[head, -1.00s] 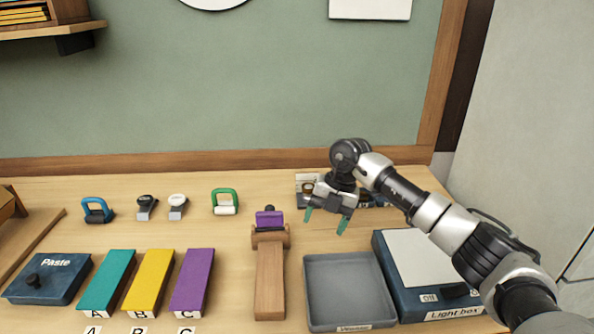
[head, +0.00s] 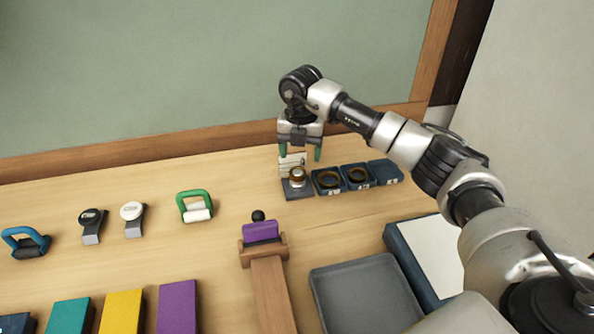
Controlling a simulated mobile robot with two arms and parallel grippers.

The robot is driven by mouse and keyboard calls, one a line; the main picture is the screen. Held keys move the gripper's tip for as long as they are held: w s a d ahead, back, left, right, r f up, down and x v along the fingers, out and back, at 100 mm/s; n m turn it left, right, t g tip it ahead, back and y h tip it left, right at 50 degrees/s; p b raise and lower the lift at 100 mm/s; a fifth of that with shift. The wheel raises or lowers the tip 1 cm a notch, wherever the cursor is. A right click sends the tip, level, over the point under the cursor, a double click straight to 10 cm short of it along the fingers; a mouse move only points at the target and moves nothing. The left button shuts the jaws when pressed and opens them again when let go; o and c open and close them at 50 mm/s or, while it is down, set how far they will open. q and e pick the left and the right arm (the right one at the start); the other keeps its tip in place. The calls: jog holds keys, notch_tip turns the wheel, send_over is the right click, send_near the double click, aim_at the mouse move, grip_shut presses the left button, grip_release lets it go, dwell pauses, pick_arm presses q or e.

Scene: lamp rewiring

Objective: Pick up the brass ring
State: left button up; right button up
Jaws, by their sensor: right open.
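A small brass-coloured ring (head: 297,174) shows on a dark square stand at the back of the table, with a pale centre. Two darker brownish rings lie in blue trays to its right, one in the near tray (head: 329,181) and one in the tray beyond it (head: 358,176). I cannot tell for sure which one the task means. My right gripper (head: 300,154) is open and empty, its green fingertips pointing down just above and behind the stand. My left gripper is not in view.
A small white card (head: 292,162) stands behind the stand. Another blue tray (head: 385,172) is at the row's right end.

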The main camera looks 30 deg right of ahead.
aim_at(297, 173)
jog(key=f+p, duration=0.1)
jog(key=f, duration=0.1)
jog(key=a+f, duration=0.1)
jog(key=f, duration=0.2)
jog(key=shift+s+p, duration=0.1)
jog(key=shift+p, duration=0.25)
jog(key=shift+f, duration=0.45)
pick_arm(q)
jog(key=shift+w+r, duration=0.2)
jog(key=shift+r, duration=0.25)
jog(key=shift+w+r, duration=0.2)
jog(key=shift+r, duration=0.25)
pick_arm(e)
jog(key=c, duration=1)
